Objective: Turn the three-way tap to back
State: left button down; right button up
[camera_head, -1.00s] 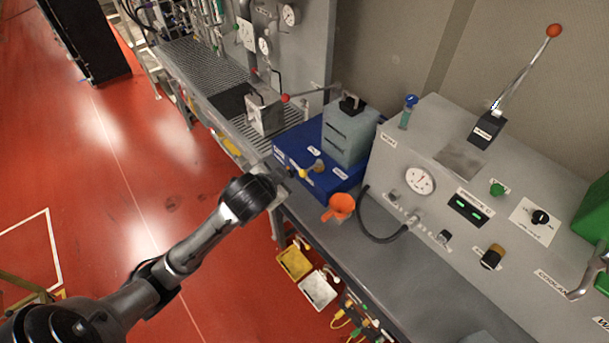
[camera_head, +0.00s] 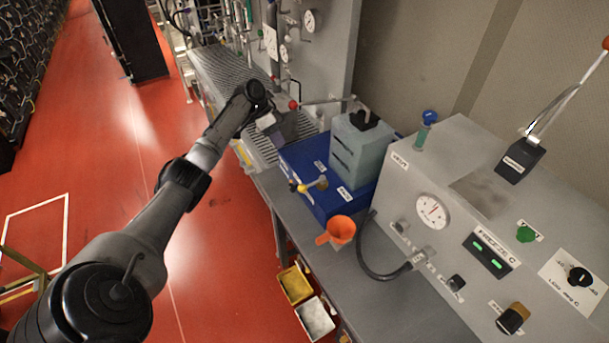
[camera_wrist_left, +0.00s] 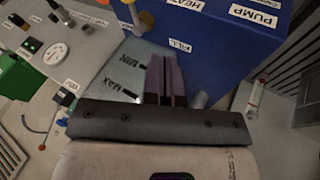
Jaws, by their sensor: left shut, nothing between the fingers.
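The three-way tap (camera_head: 311,186) sits on the near side of the blue box (camera_head: 332,205). It has a brass body and a small yellow part pointing left in the head view. In the left wrist view a yellow part of it (camera_wrist_left: 145,20) shows at the top edge, above the blue box (camera_wrist_left: 220,30). My left gripper (camera_head: 285,127) is beyond the tap, near the far left end of the box, and apart from the tap. Its purple fingers (camera_wrist_left: 166,75) are together and empty, over the tank's MIN and MAX marks in the wrist view. My right gripper is out of view.
A grey-green tank (camera_head: 358,155) stands on the blue box. An orange funnel (camera_head: 341,230) and a black hose (camera_head: 368,262) lie nearer. The grey console (camera_head: 470,165) fills the right. A red-knobbed lever (camera_head: 293,104) is close to my left gripper.

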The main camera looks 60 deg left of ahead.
aim_at(311, 184)
pick_arm(q)
jog(key=w+d+f+m+p, duration=0.1)
jog(key=d+f+p, duration=0.1)
jog(key=d+f, duration=0.7)
jog(key=shift+w, duration=0.15)
jog(key=shift+f, duration=0.1)
dwell(0.5)
